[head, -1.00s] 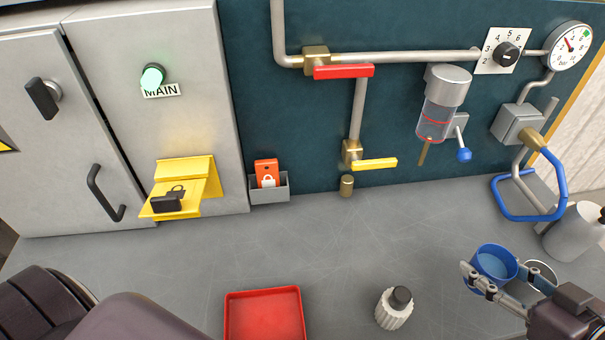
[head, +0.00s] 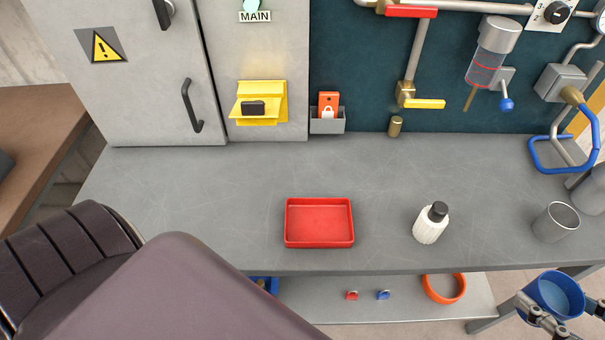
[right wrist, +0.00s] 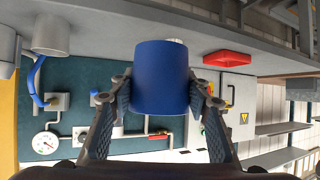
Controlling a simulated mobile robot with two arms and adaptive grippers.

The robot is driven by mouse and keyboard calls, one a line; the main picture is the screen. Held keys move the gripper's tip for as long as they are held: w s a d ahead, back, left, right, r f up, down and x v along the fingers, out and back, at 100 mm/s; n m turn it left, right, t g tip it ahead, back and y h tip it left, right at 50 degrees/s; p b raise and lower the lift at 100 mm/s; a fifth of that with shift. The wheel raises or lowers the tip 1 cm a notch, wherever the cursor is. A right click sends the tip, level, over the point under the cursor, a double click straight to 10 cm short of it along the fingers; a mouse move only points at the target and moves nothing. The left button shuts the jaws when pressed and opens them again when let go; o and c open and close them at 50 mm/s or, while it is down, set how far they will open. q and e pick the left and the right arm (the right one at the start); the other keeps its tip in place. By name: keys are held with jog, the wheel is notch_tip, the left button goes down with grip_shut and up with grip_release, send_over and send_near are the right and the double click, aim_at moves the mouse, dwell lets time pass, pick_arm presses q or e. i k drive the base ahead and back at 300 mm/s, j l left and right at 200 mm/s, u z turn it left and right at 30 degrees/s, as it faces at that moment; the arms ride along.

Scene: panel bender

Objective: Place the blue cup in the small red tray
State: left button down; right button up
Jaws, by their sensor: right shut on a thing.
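The blue cup (head: 556,295) is held in my right gripper (head: 566,318) at the lower right of the head view, in front of the bench's front edge. In the right wrist view the cup (right wrist: 161,78) sits between both fingers of the right gripper (right wrist: 161,92), which touch its sides. The small red tray (head: 319,222) lies empty on the bench, left of the cup and apart from it. It also shows in the right wrist view (right wrist: 228,58). My left arm covers the lower left of the head view; the left gripper is not in view.
A white bottle with a black cap (head: 431,223) stands on the bench between tray and cup. A grey metal cup (head: 556,222) stands at the right. The bench left of the tray is clear.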

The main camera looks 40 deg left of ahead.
aim_at(319, 226)
jog(key=k+j+z, duration=0.2)
jog(key=k+j, duration=0.75)
jog(key=i+j, duration=0.1)
jog(key=j, duration=0.45)
jog(key=j+z, duration=0.1)
jog(key=j, duration=0.5)
jog(key=i, duration=0.05)
